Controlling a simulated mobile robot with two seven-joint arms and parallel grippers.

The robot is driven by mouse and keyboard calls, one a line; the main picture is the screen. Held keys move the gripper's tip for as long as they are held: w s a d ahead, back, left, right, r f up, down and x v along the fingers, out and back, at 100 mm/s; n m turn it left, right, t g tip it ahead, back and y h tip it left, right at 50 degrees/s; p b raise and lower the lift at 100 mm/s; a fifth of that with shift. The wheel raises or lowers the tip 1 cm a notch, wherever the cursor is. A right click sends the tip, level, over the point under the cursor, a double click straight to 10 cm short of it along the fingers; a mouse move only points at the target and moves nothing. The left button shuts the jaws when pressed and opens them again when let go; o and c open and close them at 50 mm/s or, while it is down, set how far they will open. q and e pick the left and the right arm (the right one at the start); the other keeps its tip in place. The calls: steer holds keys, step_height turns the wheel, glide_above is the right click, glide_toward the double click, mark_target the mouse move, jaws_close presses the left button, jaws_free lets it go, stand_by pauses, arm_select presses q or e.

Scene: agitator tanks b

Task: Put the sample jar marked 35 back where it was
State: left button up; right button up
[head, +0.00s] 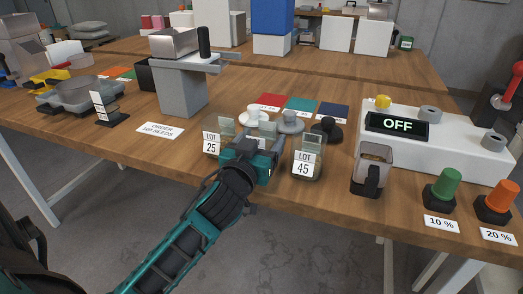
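A jar (268,130) shows only its upper part behind my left gripper (262,152), in the row between the jar marked LOT 25 (211,141) and the jar marked LOT 45 (307,160). No 35 can be read; its label is hidden behind the gripper. My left gripper reaches in from the lower left, right at this middle jar. Its fingers are hidden by its own body, so I cannot tell whether they are closed on the jar, nor whether the jar touches the table. My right gripper is not in view.
Behind the jars stand knob-topped weights (291,122) and red, teal and blue cards (303,104). A clear cup (373,168) stands at right before the white machine reading OFF (397,123). Green (445,187) and orange (502,197) knobs stand at front right. A grey stand (182,90) is at left.

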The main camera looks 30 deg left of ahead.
arm_select(q)
steer(key=shift+f, duration=0.35)
steer(key=shift+f, duration=0.15)
steer(key=o, duration=1.8)
steer(key=shift+o, duration=0.2)
steer(key=shift+r, duration=0.2)
steer(key=v, duration=1.2)
steer(key=shift+s+f, duration=0.1)
steer(key=shift+f, duration=0.05)
